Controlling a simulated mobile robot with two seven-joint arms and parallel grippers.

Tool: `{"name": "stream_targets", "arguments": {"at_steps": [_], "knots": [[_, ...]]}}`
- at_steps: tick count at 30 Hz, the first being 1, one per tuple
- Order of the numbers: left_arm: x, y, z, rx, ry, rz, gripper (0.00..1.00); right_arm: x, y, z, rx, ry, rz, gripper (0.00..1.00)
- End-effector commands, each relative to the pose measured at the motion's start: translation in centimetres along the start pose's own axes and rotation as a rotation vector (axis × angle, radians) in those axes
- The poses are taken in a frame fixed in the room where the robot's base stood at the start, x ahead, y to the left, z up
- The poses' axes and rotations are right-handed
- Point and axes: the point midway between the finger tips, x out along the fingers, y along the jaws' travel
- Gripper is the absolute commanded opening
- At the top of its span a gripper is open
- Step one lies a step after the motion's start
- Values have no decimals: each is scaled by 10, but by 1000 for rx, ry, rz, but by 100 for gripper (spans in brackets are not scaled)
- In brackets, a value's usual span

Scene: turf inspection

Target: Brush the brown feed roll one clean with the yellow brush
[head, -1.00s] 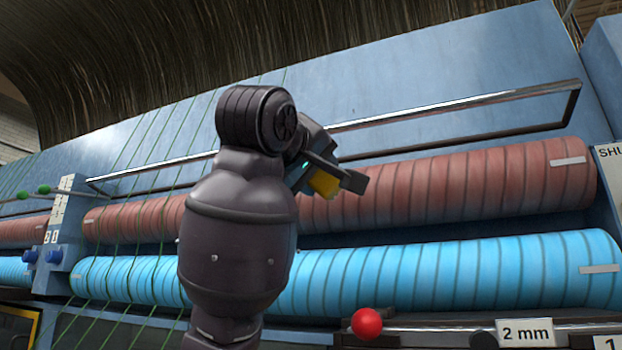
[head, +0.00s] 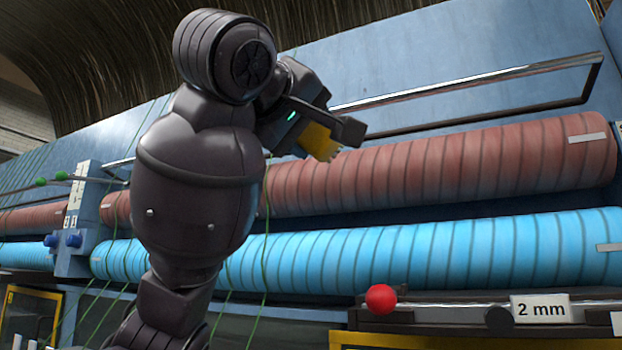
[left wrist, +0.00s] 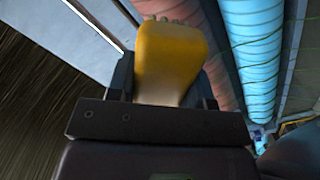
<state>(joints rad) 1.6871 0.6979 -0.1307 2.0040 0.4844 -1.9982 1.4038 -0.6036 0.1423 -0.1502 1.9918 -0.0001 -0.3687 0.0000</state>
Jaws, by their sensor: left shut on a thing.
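The brown feed roll (head: 420,170) is a long reddish-brown ribbed cylinder above a blue one. It runs across the machine front, and my left arm hides part of it. My left gripper (head: 335,128) is shut on the yellow brush (head: 320,142). The brush points down toward the brown roll's upper side in the head view; I cannot tell if it touches. In the left wrist view the yellow brush (left wrist: 170,60) stands out from the gripper (left wrist: 160,112), with the brown roll (left wrist: 205,45) beyond it. My right gripper is in neither view.
A bright blue ribbed roll (head: 430,255) lies below the brown one. A metal rail (head: 480,88) runs above. A red ball knob (head: 381,299) and a "2 mm" label (head: 541,309) are below. Green strands hang at the left. Another brown roll (head: 35,218) lies further left.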

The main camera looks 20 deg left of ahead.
Motion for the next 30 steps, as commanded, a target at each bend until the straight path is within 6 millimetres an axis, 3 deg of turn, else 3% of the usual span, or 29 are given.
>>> {"name": "stream_targets", "arguments": {"at_steps": [10,30], "knots": [[-33,-1,-1,0,3,-4,28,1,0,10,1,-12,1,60],[-98,-1,-1,-1,2,-4,28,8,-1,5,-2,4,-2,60]]}}
